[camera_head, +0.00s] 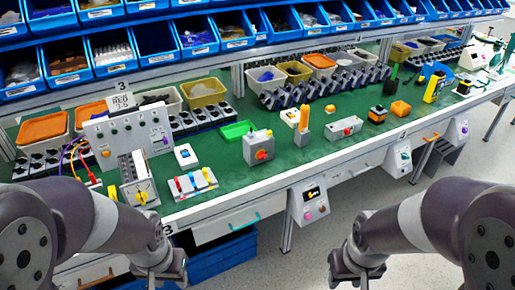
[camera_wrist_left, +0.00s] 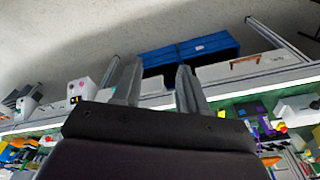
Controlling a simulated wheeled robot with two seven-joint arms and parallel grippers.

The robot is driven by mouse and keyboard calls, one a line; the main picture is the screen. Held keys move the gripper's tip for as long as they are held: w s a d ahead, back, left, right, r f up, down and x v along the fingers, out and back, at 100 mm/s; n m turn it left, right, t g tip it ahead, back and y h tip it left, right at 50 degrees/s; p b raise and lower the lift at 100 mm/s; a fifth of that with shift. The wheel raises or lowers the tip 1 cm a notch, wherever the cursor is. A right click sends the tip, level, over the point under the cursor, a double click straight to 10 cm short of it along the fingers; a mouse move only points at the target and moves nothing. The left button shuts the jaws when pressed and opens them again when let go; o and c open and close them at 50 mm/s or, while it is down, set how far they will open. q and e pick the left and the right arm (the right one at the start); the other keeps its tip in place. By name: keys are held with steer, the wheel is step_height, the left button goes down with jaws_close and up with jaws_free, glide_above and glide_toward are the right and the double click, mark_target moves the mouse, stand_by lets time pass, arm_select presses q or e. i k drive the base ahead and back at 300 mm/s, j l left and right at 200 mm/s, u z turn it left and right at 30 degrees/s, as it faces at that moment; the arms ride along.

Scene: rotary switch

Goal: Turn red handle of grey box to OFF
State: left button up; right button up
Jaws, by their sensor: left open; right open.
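A grey box (camera_head: 257,142) with a red handle (camera_head: 262,155) on its front stands on the green bench top (camera_head: 300,158), near the middle of the head view. The handle's label is too small to read. My left gripper (camera_head: 163,280) is at the bottom, below and to the left of the grey box, in front of the bench edge. In the left wrist view its two fingers (camera_wrist_left: 158,80) are apart with nothing between them. My right gripper (camera_head: 357,280) is at the bottom, below and right of the box, open and empty. Neither gripper touches the box.
A panel with switches (camera_head: 128,132) and a strip with coloured levers (camera_head: 190,183) stand left of the box. A green tray (camera_head: 237,130) lies behind it. A small grey box with buttons (camera_head: 344,127) is to the right.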

mark_target(262, 156)
steer(key=i+l+z, duration=0.5)
steer(key=i+z, duration=0.2)
steer(key=i, duration=0.05)
